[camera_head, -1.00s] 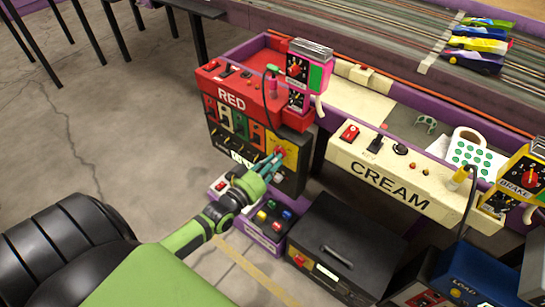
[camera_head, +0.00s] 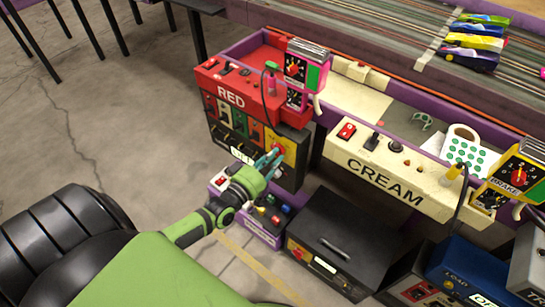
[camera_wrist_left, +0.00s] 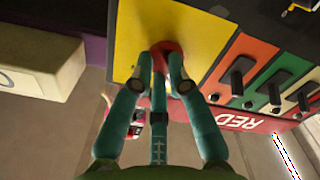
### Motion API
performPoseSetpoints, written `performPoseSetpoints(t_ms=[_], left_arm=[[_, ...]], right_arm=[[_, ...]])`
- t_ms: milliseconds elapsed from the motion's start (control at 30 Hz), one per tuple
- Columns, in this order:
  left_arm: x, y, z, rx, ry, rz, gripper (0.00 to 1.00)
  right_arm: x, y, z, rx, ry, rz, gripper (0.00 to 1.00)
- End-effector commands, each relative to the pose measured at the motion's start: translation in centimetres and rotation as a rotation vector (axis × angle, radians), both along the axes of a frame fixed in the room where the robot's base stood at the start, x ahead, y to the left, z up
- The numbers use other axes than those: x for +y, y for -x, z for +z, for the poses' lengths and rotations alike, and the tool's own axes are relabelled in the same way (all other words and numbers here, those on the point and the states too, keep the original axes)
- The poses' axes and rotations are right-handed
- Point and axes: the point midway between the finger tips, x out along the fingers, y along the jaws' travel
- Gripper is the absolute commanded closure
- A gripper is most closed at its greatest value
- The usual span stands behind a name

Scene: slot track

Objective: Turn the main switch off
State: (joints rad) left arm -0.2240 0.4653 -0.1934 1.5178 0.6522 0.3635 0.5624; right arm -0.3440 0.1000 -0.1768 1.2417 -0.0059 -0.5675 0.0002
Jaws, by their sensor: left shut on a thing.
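The main switch shows as a red knob on a yellow plate (camera_head: 289,147), at the right end of the black panel under the red RED box. In the left wrist view the red knob (camera_wrist_left: 163,48) sits between my fingertips, partly hidden by them, with the yellow plate (camera_wrist_left: 205,37) around it. My left gripper (camera_head: 273,158) is at the plate, its teal fingers shut on the knob; it also shows in the left wrist view (camera_wrist_left: 163,75). The knob's exact angle is hard to tell. My right gripper is not in view.
The RED box (camera_head: 232,92) stands above the panel. A purple box with coloured buttons (camera_head: 266,224) and a black case (camera_head: 335,238) stand below and right. The CREAM box (camera_head: 385,182) is to the right. Open floor (camera_head: 120,130) lies left.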

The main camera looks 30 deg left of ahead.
Motion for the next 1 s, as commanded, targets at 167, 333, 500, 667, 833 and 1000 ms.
performPoseSetpoints(t_ms=[167,333,500,667,833,1000], left_arm=[[-0.02,-0.06,0.08,0.0,0.024,0.0,1.0],[-0.02,-0.06,0.08,0.001,0.028,0.0,1.0],[-0.03,-0.06,0.09,0.001,0.028,0.0,1.0],[-0.03,-0.06,0.09,0.001,0.028,0.0,0.59],[-0.02,-0.04,0.06,0.001,0.027,-0.001,0.59],[0.0,0.3,-0.01,0.003,0.026,-0.001,0.59]], right_arm=[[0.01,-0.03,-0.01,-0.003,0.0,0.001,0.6],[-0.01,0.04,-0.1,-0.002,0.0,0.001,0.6],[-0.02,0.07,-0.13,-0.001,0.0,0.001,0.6],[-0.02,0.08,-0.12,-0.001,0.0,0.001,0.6],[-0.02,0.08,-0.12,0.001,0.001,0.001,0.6],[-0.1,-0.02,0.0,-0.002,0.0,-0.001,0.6]])
